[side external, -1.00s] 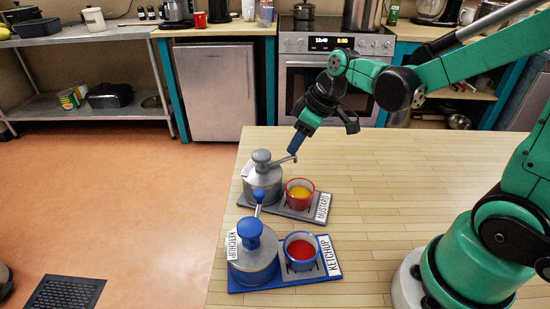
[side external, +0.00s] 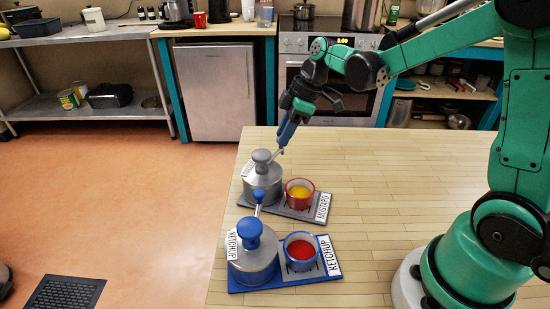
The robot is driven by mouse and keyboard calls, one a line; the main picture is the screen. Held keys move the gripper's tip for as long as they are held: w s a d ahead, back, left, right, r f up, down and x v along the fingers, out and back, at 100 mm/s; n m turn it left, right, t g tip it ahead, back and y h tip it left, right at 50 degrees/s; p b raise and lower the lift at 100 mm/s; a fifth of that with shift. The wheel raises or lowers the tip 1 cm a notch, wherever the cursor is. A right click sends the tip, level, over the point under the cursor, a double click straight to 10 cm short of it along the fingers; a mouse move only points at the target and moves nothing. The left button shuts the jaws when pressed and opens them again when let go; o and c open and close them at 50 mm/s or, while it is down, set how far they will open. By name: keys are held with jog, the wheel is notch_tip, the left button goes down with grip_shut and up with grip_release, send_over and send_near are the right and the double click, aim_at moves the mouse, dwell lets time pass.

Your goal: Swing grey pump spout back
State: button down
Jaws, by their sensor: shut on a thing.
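The grey pump (side external: 262,182) stands on a grey base by the table's left edge. It has a grey knob on top. Its thin spout (side external: 276,156) points toward the back and slightly right, away from the red cup (side external: 300,201). The red cup holds yellow mustard and sits on the same base, right of the pump. My gripper (side external: 281,145) comes down from behind and is shut on the spout's outer end. The fingertips are small here, so the exact contact is hard to see.
A blue-topped ketchup pump (side external: 252,264) stands in front, its spout pointing back toward the grey pump. A blue cup (side external: 301,260) of ketchup is beside it. The wooden table (side external: 400,185) is clear to the right. The floor lies left of its edge.

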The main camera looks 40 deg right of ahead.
jog(key=c, duration=0.7)
grip_release()
jog(key=shift+o, duration=0.2)
jog(key=v, duration=0.5)
jog(key=shift+d+r, duration=0.15)
jog(key=shift+r, duration=0.15)
